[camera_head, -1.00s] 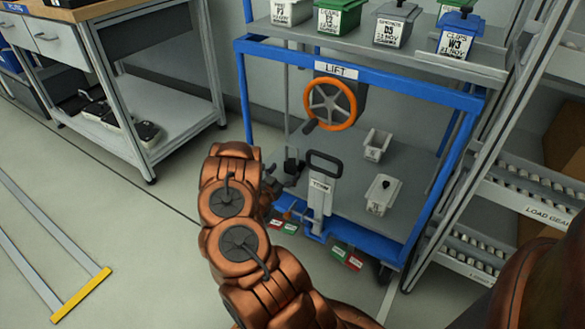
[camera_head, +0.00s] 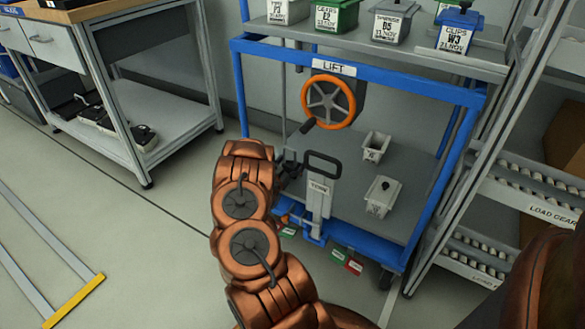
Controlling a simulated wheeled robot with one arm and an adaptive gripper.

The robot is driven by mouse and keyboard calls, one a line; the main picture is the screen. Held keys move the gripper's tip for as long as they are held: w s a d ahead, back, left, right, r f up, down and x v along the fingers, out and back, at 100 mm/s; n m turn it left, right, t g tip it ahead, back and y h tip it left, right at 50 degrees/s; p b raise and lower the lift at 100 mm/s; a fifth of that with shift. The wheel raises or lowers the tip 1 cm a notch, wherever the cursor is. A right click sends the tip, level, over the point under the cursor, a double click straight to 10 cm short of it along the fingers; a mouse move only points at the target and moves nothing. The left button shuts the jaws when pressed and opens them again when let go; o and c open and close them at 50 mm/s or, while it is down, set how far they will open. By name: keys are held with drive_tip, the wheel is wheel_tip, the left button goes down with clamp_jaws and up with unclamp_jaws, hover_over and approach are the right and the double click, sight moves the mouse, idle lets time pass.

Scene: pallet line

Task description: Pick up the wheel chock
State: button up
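I cannot make out a wheel chock for certain. A small orange piece (camera_head: 284,208) shows low at the cart's front left edge, partly hidden by my arm, and I cannot tell what it is. My gripper (camera_head: 289,168) is the dark end of my copper arm, at the left front of the blue lift cart (camera_head: 236,95), left of the grey tow handle (camera_head: 320,190). It is small and dark, so its fingers and anything between them cannot be made out.
An orange handwheel (camera_head: 329,103) sits on the cart under labelled bins. Two small grey containers, one open (camera_head: 376,147) and one lidded (camera_head: 382,196), stand on the lower deck. A workbench (camera_head: 140,105) is left, a roller rack (camera_head: 510,180) right. Floor between bench and cart is clear.

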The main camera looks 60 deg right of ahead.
drive_tip(key=c, duration=1.2)
drive_tip(key=shift+r, duration=0.1)
